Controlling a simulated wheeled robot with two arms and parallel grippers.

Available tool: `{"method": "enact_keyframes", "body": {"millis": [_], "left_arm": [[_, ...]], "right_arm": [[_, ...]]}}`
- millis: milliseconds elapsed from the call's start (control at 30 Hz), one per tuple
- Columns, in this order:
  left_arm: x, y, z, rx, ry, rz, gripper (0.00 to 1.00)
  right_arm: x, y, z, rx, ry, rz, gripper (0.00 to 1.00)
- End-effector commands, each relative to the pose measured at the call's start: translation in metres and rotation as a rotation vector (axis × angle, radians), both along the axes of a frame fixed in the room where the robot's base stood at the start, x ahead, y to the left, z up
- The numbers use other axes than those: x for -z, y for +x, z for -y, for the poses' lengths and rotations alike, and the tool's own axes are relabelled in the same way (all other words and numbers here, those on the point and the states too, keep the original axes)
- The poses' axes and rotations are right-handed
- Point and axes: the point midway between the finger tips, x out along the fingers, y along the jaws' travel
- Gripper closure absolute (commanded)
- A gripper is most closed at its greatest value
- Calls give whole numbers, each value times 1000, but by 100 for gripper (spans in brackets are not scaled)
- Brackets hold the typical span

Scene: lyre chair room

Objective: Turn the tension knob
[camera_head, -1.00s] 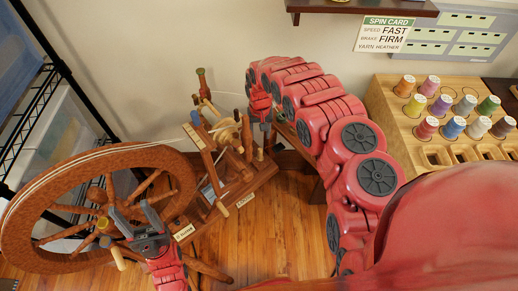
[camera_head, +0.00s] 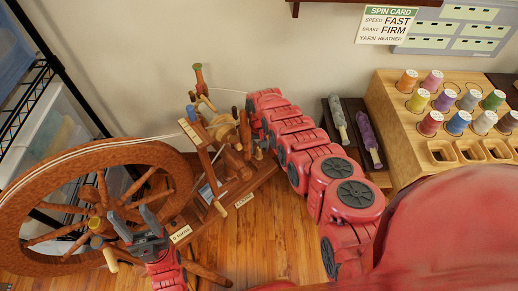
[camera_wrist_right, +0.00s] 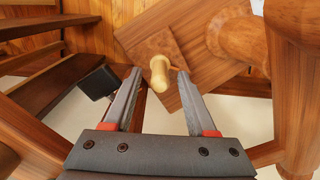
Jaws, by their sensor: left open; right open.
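The wooden spinning wheel has a big drive wheel (camera_head: 30,195) at the left and an upright flyer part (camera_head: 222,125) on its slanted bed. In the right wrist view a pale rounded wooden knob (camera_wrist_right: 159,73) sticks out from a wooden block (camera_wrist_right: 185,40). It is between and just beyond the spread fingers of my right gripper (camera_wrist_right: 160,85), with gaps on both sides. In the head view my right gripper is largely hidden behind the flyer part. My left gripper (camera_head: 134,222) is open and empty in front of the drive wheel's hub.
A pale peg (camera_head: 220,209) and small labels (camera_head: 181,234) are on the bed. Spools (camera_head: 459,123) stand in a wooden rack (camera_head: 393,130) at the right, beside two wrapped yarn pieces (camera_head: 366,137). A spin card (camera_head: 389,25) reading FAST, FIRM, HEATHER is on the wall.

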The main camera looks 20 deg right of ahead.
Motion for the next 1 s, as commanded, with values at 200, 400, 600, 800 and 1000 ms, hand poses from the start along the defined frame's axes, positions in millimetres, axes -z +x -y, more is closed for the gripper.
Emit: {"method": "enact_keyframes", "body": {"millis": [200, 400, 600, 800, 1000], "left_arm": [[-1, 0, 0, 0, 0, 0, 43], [-1, 0, 0, 0, 0, 0, 43], [-1, 0, 0, 0, 0, 0, 43], [0, 0, 0, 0, 0, 0, 43], [0, 0, 0, 0, 0, 0, 43]], "right_arm": [[-1, 0, 0, 0, 0, 0, 59], [-1, 0, 0, 0, 0, 1, 95], [-1, 0, 0, 1, 0, 1, 100], [-1, 0, 0, -14, 0, 1, 100], [-1, 0, 1, -92, 0, 1, 100]]}}
